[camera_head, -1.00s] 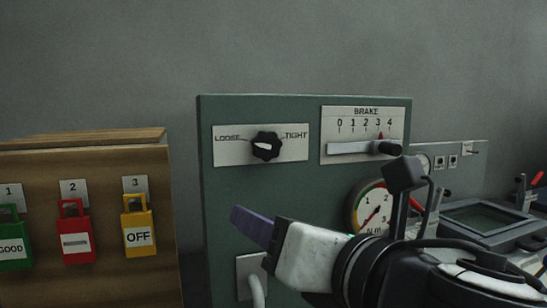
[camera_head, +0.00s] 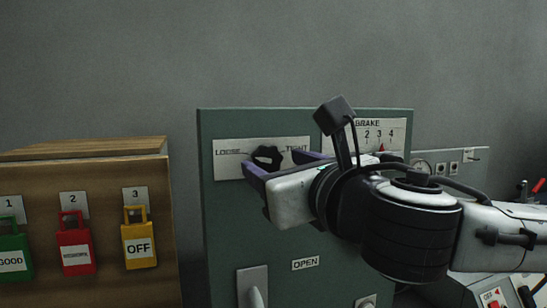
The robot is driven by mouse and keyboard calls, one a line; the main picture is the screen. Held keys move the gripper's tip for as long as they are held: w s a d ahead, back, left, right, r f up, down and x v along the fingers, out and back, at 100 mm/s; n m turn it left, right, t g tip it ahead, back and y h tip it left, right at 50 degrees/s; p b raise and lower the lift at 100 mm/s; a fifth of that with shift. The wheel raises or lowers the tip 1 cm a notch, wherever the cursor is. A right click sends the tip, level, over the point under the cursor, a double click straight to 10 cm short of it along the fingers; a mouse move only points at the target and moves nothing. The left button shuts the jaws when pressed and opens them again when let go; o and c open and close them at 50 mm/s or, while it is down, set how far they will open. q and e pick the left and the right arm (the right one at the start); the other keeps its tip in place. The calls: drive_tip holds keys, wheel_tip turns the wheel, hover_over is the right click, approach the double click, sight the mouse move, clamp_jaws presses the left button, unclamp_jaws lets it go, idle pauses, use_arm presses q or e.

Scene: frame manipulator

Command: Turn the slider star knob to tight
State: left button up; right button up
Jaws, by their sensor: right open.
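The black star knob (camera_head: 267,155) sits on a white label plate (camera_head: 228,160) with LOOSE printed at its left and TIGHT at its right. The plate is on the upper part of a green panel (camera_head: 225,230). The knob's lower part is partly hidden, and its pointer is hard to read. My right gripper (camera_head: 272,161) is open in front of the knob. One purple finger is at the knob's lower left and the other at its right. I cannot tell whether either touches it. My left gripper is not in view.
A BRAKE scale (camera_head: 393,130) is at the panel's upper right, partly behind my right arm. A grey handle (camera_head: 252,284) and an OPEN label (camera_head: 305,263) are below. A wooden board (camera_head: 90,180) with green, red and yellow padlocks stands at the left.

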drive_tip(key=shift+x, duration=0.95)
drive_tip(key=shift+c, duration=0.4)
drive_tip(key=c, duration=1)
drive_tip(key=shift+o, duration=0.2)
